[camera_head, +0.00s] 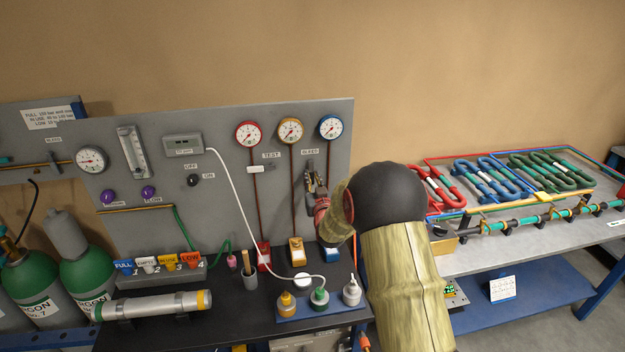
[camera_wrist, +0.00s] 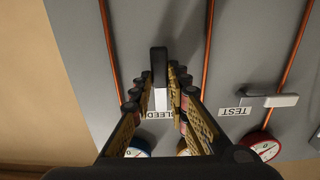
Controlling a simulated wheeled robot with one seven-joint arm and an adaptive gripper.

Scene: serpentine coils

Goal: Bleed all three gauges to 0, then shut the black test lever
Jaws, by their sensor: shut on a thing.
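The red gauge (camera_head: 248,133), yellow gauge (camera_head: 290,130) and blue gauge (camera_head: 330,127) sit in a row on the grey panel; their needles are too small to read surely. The TEST lever (camera_head: 255,169) looks pale and lies sideways by its label; the wrist view shows it too (camera_wrist: 280,101). My gripper (camera_head: 315,190) is at the panel below the BLEED label (camera_head: 310,151). In the wrist view my gripper (camera_wrist: 160,88) is shut on the bleed lever (camera_wrist: 158,62), which has a black end and stands in line with the pipes. My fingers partly hide the gauges there.
Red, yellow and blue blocks stand at the pipe feet, the red block (camera_head: 263,255) leftmost. Small bottles stand on a blue tray (camera_head: 322,311) at the bench front, with a white hose draped there. A coil bench (camera_head: 480,262) stands right; green cylinders (camera_head: 85,270) stand left.

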